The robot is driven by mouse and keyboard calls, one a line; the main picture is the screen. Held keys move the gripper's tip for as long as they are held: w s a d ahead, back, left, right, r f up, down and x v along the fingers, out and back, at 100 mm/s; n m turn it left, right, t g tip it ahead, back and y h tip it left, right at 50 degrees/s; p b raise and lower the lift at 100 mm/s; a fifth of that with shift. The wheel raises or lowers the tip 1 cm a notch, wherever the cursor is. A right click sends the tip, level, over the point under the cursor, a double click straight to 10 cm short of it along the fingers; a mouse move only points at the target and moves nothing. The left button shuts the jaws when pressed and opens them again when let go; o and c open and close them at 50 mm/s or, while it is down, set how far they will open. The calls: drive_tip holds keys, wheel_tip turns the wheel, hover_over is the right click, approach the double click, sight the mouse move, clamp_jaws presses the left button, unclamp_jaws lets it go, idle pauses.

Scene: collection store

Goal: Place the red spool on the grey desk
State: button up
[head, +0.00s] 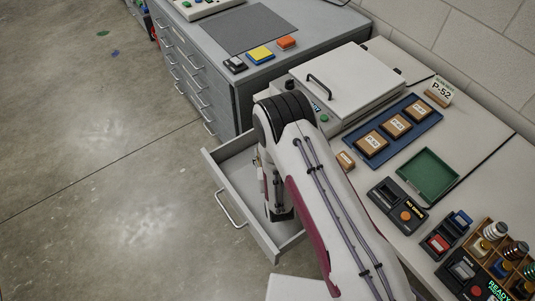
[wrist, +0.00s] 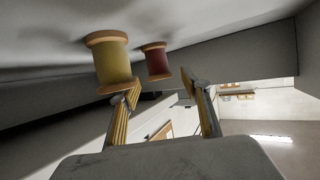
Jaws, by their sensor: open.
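The red spool (wrist: 157,63) stands in the open drawer in the wrist view, its wooden flanges showing. A yellow spool (wrist: 111,62) stands beside it to the left and looks nearer. My gripper (wrist: 165,98) is open and empty, its fingers pointing toward the spools; the left fingertip is close to the yellow spool, and I cannot tell whether it touches. In the head view my gripper (head: 279,214) reaches down into the drawer (head: 236,174); the spools there are hidden by my arm. The grey desk (head: 335,25), with drawers below, stands at the top.
The grey desk bears a grey mat (head: 250,28), a yellow block (head: 260,54), an orange block (head: 286,42) and a dark device (head: 235,64). A lidded machine (head: 345,80), a blue tray (head: 425,115), a green tray (head: 428,172) and a spool rack (head: 500,240) occupy the light bench.

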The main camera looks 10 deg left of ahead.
drive_tip(key=c, duration=1.2)
drive_tip(key=shift+r, duration=0.15)
drive_tip(key=shift+r, duration=4.85)
